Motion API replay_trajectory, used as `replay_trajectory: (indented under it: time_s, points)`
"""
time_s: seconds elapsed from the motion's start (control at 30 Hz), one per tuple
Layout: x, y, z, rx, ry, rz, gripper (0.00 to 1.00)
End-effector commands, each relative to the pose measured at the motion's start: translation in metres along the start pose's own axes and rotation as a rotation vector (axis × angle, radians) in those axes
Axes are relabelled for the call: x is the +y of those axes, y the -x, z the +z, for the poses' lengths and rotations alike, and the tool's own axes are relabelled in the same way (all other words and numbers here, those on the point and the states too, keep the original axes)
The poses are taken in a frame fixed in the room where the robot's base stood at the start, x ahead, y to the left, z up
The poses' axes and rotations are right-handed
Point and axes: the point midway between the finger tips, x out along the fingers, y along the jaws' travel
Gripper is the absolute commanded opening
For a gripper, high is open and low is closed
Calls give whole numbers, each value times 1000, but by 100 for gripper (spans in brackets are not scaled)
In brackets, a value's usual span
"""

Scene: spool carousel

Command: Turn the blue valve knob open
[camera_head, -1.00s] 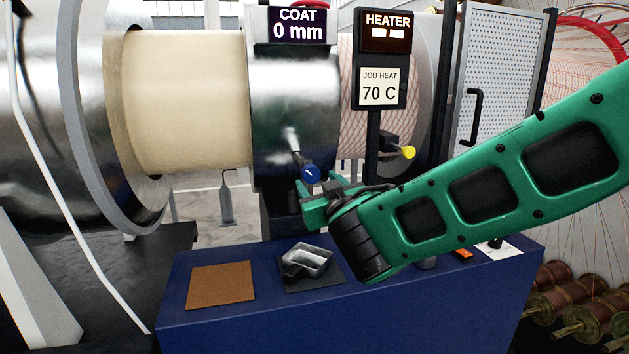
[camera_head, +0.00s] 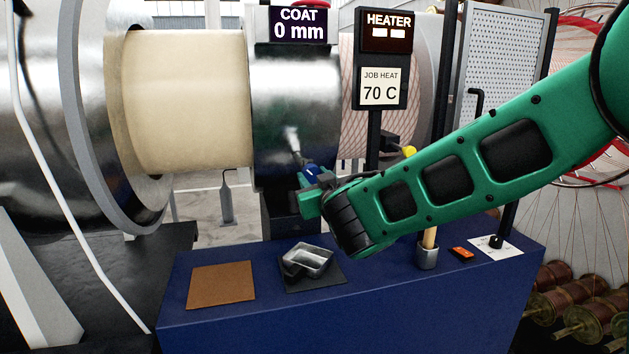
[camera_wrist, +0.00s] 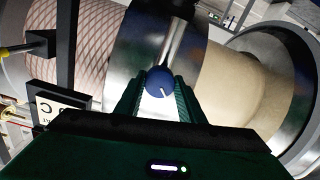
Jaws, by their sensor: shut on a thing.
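The blue valve knob (camera_head: 311,171) sits at the end of a short metal stem on the shiny steel drum (camera_head: 292,100). In the head view my gripper hides part of the knob.
A yellow knob (camera_head: 409,151) stands right of the blue one, behind my arm. The heater sign (camera_head: 385,31) post rises close by. Below, the blue bench (camera_head: 340,310) carries a metal tray (camera_head: 307,258), a brown mat (camera_head: 221,285) and a small grey cup (camera_head: 428,258).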

Motion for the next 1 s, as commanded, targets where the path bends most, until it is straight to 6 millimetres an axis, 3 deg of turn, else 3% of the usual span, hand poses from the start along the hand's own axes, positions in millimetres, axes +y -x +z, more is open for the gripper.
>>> replay_trajectory:
  time_s: [0.37,1.0]
  points:
    - [2,-1,1,-2,-97,7,13]
    - [3,-1,1,0,-666,9,13]
